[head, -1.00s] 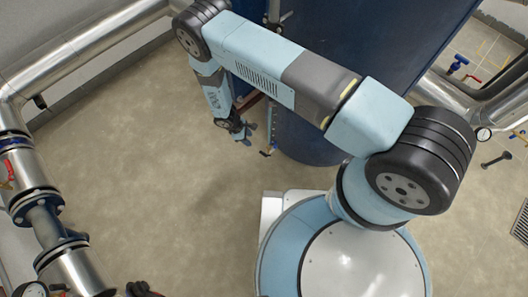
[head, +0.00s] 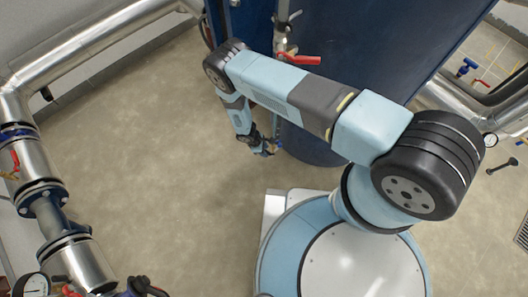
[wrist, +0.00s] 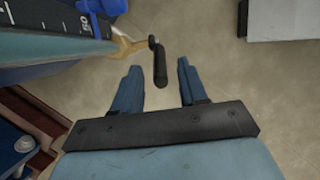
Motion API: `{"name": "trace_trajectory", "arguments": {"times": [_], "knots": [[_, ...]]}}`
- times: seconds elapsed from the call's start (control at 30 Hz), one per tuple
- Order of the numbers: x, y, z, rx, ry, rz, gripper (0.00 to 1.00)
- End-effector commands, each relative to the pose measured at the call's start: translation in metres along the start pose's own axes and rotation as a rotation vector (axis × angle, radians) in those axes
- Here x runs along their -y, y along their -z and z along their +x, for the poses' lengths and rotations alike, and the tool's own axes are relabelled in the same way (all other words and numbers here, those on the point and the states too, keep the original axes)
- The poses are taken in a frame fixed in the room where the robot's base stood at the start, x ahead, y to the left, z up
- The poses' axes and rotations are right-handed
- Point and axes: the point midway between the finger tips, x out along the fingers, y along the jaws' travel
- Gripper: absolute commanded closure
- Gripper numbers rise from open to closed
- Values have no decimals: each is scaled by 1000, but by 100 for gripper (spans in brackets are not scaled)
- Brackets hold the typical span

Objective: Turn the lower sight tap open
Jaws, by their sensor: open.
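The lower sight tap shows in the wrist view as a brass fitting (wrist: 130,46) with a short black lever (wrist: 160,66). The fitting is beside a dark scale strip marked 50 (wrist: 78,22). In the head view my gripper (head: 266,151) hangs at the foot of the blue tank (head: 370,55) and hides most of the lower tap.
A red-handled tap (head: 300,59) sits higher on the tank front, close behind my arm. Silver pipes with flanges (head: 45,195) run along the left. A blue valve (head: 467,67) and pipes stand at the right. The floor (head: 150,140) left of my gripper is clear.

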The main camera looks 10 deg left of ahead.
Motion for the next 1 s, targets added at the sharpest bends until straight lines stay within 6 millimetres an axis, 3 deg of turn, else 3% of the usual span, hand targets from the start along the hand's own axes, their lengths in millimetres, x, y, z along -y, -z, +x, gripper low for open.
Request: {"name": "trace_trajectory", "arguments": {"times": [0.3,0.63,1.0], "knots": [[0,0,27,0,0,0,57],[0,0,29,0,0,0,57],[0,0,29,0,0,0,92]]}}
